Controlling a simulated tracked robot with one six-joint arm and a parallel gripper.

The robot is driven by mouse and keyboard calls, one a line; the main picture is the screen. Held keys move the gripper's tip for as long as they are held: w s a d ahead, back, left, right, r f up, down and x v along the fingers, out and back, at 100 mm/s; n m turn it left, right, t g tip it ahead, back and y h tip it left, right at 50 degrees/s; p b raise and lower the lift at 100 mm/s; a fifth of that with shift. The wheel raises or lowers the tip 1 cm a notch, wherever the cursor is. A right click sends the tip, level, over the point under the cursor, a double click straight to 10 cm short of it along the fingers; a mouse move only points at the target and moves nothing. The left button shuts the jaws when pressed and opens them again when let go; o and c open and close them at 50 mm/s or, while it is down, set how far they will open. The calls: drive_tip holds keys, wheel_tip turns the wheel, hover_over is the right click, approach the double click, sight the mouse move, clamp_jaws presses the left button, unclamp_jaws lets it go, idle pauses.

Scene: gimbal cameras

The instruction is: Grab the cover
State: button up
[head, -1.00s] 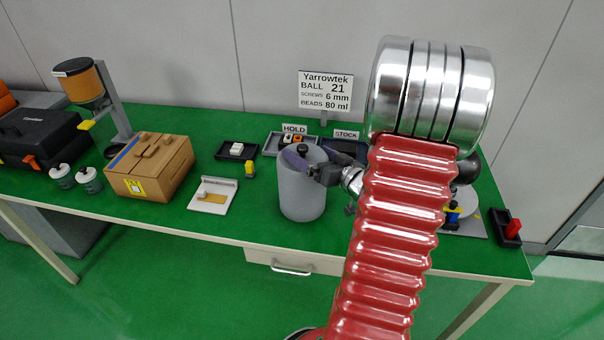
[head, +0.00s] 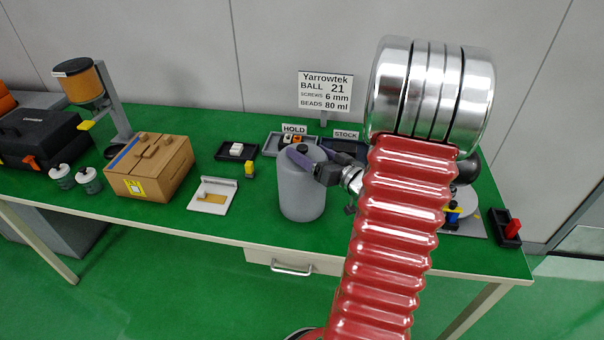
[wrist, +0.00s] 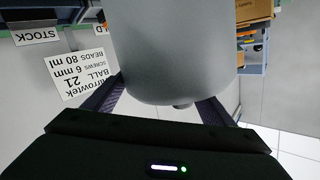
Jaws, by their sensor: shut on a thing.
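The cover is a grey, rounded cylinder (head: 302,193) with a small dark knob on top, upright at the middle of the green bench in the head view. My gripper (head: 306,158) reaches it from the right, with its fingers at the upper part of the cover. In the wrist view the cover (wrist: 178,50) fills the middle, with one dark finger on each side of it. My gripper (wrist: 160,100) is shut on the cover. What is under the cover is hidden. I cannot tell whether its lower edge is touching the bench.
A brown box (head: 150,168) and a white plate (head: 212,195) are left of the cover. HOLD and STOCK trays are behind. A red-handled item (head: 513,228) sits at the right end. Green bench shows in front.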

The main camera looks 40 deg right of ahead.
drive_tip(key=shift+a+f, duration=0.15)
drive_tip(key=shift+f, duration=0.05)
wheel_tip(320, 180, up, 9)
drive_tip(key=shift+f, duration=0.15)
drive_tip(key=c, duration=0.7)
drive_tip(key=shift+r, duration=0.75)
